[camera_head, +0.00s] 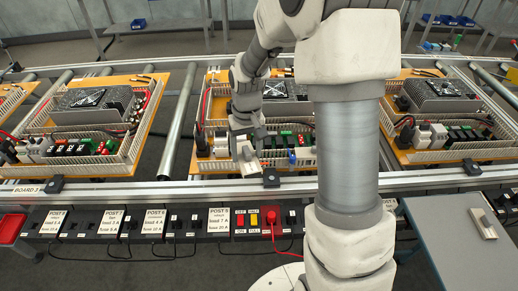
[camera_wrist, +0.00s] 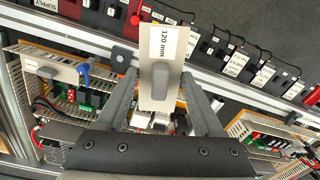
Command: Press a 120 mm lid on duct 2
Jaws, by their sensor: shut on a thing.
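My gripper (camera_wrist: 158,80) is shut on a pale flat lid (camera_wrist: 158,45) labelled "120 mm", with a grey raised grip on it. In the head view my gripper (camera_head: 246,140) and the lid (camera_head: 248,160) are over the front of the middle board, above its front duct run. The wrist view does not clearly show a gap or contact between the lid and the duct below. Duct numbers cannot be read. Another pale lid with a grey grip (camera_wrist: 62,75) lies along the slotted duct at the left in the wrist view.
The middle board (camera_head: 196,160) sits on the conveyor between similar boards left (camera_head: 120,165) and right (camera_head: 415,157). A blue part (camera_wrist: 84,72) stands beside the other lid. A front rail and labelled posts (camera_head: 219,219) run along the near side. A grey table (camera_head: 450,250) is at right.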

